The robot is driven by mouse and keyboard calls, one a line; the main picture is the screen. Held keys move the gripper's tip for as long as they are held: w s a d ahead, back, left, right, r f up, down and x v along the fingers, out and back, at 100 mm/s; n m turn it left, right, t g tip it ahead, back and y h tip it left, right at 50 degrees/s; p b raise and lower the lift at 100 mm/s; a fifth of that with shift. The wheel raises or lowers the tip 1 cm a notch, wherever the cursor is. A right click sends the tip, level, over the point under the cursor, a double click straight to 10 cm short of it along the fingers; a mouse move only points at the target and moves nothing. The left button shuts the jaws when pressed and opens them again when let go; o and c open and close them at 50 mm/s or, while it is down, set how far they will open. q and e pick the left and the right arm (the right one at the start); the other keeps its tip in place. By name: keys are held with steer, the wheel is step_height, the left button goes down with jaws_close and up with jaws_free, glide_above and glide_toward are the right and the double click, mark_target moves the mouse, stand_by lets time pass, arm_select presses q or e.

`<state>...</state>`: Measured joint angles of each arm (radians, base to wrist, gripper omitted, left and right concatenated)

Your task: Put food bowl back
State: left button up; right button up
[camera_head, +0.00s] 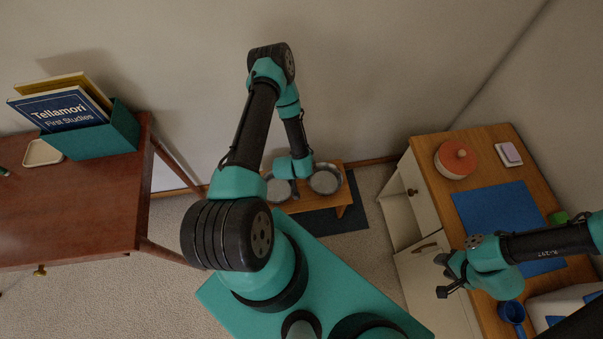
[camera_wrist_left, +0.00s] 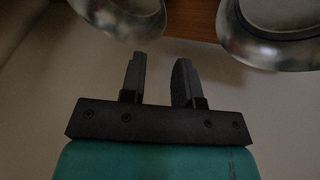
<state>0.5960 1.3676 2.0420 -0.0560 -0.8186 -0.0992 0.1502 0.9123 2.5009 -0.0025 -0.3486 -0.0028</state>
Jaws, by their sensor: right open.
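Two metal bowls sit at a low wooden stand (camera_head: 346,192) by the wall in the head view: the left bowl (camera_head: 279,190) and the right bowl (camera_head: 325,180). My left gripper (camera_wrist_left: 159,72) is open and empty in the left wrist view, with one bowl (camera_wrist_left: 128,18) at upper left and another bowl (camera_wrist_left: 275,42) at upper right, both apart from its fingers. In the head view my left wrist hangs over the stand between the bowls and hides the gripper tips. My right gripper (camera_head: 441,276) is open and empty beside the right cabinet.
A dark mat (camera_head: 332,222) lies under the stand. The right cabinet (camera_head: 490,145) carries a red-lidded pot (camera_head: 456,160), a blue mat (camera_head: 497,211) and a blue scoop (camera_head: 511,313). A brown desk (camera_head: 100,195) with a teal book holder (camera_head: 105,136) stands at left.

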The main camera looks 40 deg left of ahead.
arm_select(q)
steer(key=s+d+r+m+g+h, duration=0.1)
steer(key=s+d+r+m+g, duration=0.1)
steer(key=d+r, duration=0.5)
steer(key=s+d+r+m+g+h, duration=0.2)
steer(key=d+r, duration=0.5)
steer(key=r, duration=0.9)
steer(key=shift+s+r+g, duration=0.3)
steer(key=shift+s+r, duration=0.1)
